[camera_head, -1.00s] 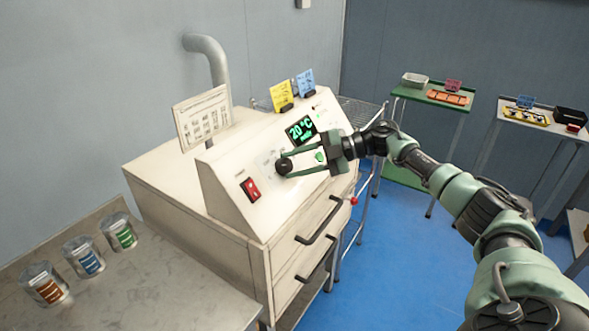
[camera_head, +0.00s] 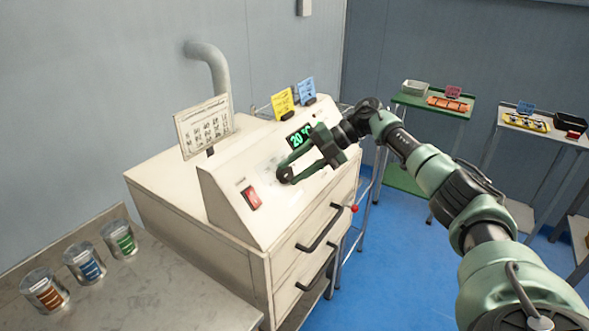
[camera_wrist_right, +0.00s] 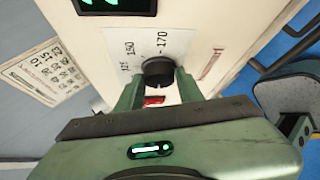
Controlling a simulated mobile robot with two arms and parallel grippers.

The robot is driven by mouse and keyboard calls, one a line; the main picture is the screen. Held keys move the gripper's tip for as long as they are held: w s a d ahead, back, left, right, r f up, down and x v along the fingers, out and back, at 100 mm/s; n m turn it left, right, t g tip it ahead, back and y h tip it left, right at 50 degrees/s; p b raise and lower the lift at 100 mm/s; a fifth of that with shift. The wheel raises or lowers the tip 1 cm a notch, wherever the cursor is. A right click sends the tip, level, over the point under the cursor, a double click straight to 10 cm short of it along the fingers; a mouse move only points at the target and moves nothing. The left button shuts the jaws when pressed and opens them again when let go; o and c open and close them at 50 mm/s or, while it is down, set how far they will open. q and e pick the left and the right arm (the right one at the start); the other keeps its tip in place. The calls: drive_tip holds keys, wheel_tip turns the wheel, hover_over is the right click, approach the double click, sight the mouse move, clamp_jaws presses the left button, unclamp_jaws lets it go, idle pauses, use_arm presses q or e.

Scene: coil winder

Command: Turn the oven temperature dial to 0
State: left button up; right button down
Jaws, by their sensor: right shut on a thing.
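The oven temperature dial is a black round knob (camera_wrist_right: 158,72) on the oven's sloped panel; in the head view the dial (camera_head: 284,174) is partly covered by the fingertips. Numbers such as 150 and 170 show on the white scale around it in the wrist view. My right gripper (camera_head: 288,173) is shut on the dial, one finger on each side, as the right wrist view (camera_wrist_right: 157,80) also shows. The oven display (camera_head: 299,137) shows green digits starting with 20, partly hidden by the gripper. My left gripper is not in view.
A red switch (camera_head: 251,197) sits on the panel left of the dial. Black drawer handles (camera_head: 318,230) stick out below. Several labelled jars (camera_head: 84,262) stand on the bench at left. A printed sign (camera_head: 204,127) and coloured cards stand on the oven.

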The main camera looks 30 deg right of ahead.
idle(0.3)
drive_tip(key=c, duration=0.9)
unclamp_jaws()
drive_tip(key=b+v, duration=0.1)
drive_tip(key=v, duration=0.7)
drive_tip(key=shift+b, duration=0.35)
